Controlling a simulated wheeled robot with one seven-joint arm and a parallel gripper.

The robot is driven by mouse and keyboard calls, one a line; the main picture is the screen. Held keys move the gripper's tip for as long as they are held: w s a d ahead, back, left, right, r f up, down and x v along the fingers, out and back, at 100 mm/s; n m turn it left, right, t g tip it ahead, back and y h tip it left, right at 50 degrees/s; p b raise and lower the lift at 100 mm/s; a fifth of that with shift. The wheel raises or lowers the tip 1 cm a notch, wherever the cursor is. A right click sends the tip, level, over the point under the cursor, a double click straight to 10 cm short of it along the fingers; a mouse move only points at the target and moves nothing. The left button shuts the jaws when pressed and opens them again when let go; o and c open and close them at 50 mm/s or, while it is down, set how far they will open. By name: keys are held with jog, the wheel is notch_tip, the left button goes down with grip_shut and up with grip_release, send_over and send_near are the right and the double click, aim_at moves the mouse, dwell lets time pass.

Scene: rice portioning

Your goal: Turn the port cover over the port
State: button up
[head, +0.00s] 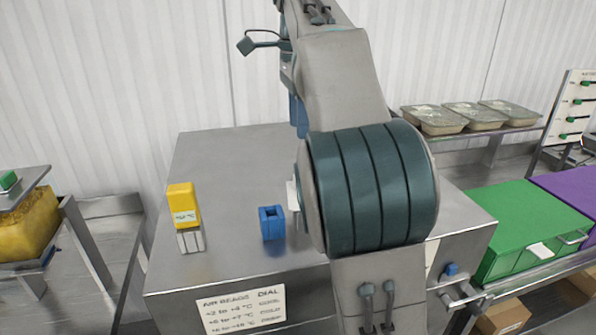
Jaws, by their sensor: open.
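I cannot make out a port or its cover with certainty. A small blue block with a square opening in its top (272,223) stands on the steel cabinet top (225,170). A blue knob-like piece (451,269) sits at the cabinet's right side, by a metal pipe fitting. Another blue piece (298,117) shows partly behind my arm; I cannot tell what it is. My arm covers much of the cabinet's right part.
A yellow thermometer (184,205) stands in a metal holder at left. A dial sign (243,311) is on the cabinet front. Covered trays (437,119) are on a back shelf. A green crate (530,225) and purple crate (572,194) stand at right. The cabinet's left top is mostly clear.

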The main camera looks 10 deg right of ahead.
notch_tip(320, 180, down, 11)
jog(key=shift+f+b, duration=0.1)
jog(key=shift+b, duration=0.3)
grip_shut()
